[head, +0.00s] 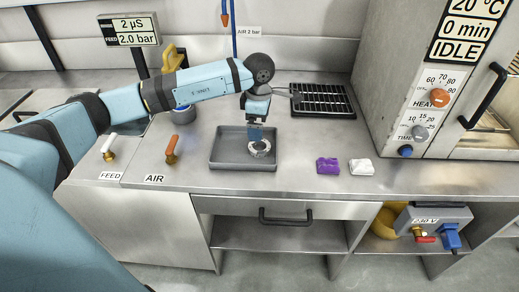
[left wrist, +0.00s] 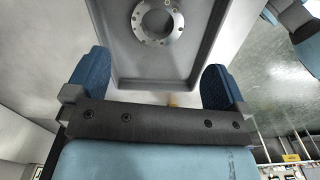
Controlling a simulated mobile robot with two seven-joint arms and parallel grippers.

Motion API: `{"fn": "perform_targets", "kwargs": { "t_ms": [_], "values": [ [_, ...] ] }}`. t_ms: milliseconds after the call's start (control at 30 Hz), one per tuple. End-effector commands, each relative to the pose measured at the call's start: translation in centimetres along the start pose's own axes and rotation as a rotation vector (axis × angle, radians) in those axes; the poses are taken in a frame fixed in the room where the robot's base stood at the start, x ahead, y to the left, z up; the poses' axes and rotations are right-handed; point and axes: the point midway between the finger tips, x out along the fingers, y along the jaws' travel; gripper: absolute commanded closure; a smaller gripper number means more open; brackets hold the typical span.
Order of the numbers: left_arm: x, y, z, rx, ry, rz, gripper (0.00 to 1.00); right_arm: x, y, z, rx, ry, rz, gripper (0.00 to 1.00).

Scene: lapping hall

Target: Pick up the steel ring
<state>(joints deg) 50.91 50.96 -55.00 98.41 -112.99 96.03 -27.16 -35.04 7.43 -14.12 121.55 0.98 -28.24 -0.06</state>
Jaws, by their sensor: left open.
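The steel ring (head: 260,148) lies in the grey tray (head: 240,166) on the steel bench, toward the tray's right side. In the left wrist view the ring (left wrist: 140,22) shows as a flat ring with small holes around its face, on the tray floor (left wrist: 165,62). My left gripper (head: 256,134) points down over the tray, just above and behind the ring in the head view. Its two blue fingers are wide apart in the left wrist view (left wrist: 152,88), with nothing between them. My right gripper is not in view.
A black rack (head: 322,101) stands behind and right of the tray. A purple block (head: 327,166) and a white block (head: 361,167) lie to the right. The AIR valve (head: 172,150) and FEED valve (head: 109,147) stand on the left. A heater unit (head: 405,90) fills the right.

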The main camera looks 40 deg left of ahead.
Motion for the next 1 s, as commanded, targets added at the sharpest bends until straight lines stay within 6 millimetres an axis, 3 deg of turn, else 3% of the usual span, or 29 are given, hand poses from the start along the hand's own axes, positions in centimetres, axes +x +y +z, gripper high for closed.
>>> {"fn": "perform_targets", "kwargs": {
  "t_ms": [100,433,700,967,1000],
  "values": [
    [2.2,0.0,0.0,-0.001,-0.001,-0.003,0.0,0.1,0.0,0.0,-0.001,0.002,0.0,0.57],
    [4.5,0.1,0.1,-0.001,-0.003,-0.002,0.0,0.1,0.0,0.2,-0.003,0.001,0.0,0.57],
    [8.3,0.3,0.2,-0.001,-0.004,-0.002,0.0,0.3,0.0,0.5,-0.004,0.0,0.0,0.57],
    [8.8,0.3,0.2,0.0,-0.004,0.0,0.0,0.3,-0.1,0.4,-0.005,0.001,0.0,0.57],
    [8.8,0.3,0.2,0.0,-0.004,0.0,0.09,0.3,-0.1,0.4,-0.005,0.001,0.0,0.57]
  ]
}}
